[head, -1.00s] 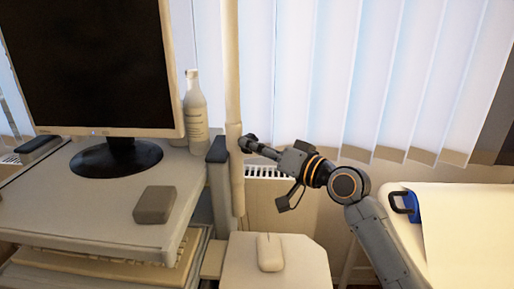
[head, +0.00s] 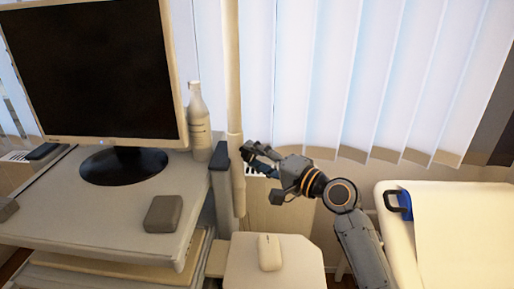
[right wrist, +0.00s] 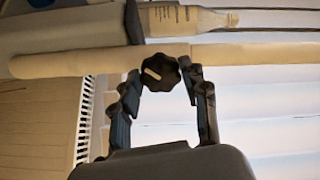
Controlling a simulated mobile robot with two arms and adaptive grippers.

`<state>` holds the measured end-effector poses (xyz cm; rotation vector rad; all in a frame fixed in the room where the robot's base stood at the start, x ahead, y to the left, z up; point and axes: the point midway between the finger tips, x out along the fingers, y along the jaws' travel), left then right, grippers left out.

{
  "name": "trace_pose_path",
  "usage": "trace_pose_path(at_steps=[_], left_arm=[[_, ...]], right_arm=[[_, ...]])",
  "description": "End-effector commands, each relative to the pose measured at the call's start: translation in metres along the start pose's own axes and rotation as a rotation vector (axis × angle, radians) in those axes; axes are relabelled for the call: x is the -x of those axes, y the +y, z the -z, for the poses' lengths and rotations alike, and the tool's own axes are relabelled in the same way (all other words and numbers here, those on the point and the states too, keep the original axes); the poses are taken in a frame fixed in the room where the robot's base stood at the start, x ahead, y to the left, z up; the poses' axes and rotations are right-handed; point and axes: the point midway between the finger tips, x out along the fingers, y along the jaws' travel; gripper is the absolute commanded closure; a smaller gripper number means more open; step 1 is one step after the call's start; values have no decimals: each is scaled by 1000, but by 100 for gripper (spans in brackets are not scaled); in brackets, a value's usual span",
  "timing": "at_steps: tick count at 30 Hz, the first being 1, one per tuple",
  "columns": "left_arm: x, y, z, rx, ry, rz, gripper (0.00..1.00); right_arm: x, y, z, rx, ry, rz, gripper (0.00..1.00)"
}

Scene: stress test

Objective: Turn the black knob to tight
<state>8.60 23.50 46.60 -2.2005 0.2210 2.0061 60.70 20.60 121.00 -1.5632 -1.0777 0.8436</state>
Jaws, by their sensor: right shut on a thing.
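The black knob (right wrist: 163,72) sits on a pale upright pole (head: 232,85). It is round with a lobed rim, and a white mark shows on its left part in the right wrist view. My right gripper (right wrist: 163,76) has one finger on each side of the knob and is shut on it. In the head view my right gripper (head: 257,156) is at the pole and partly hides the knob. My left gripper is not in view.
A monitor (head: 95,65), a white bottle (head: 198,125) and a grey box (head: 163,213) stand on the cart left of the pole. A white mouse-shaped object (head: 269,252) lies on a small shelf below. Blinds hang behind; a bed (head: 400,235) is at right.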

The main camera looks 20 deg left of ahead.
Motion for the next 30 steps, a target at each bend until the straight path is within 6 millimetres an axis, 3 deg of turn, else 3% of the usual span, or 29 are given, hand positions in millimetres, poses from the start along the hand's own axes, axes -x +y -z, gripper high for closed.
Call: trace_pose_path(at_steps=[10, 30], left_arm=[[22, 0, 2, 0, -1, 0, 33], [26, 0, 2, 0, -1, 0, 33]], right_arm=[[0, -2, 0, -199, 0, -1, 87], [0, 0, 0, -262, 0, -1, 87]])
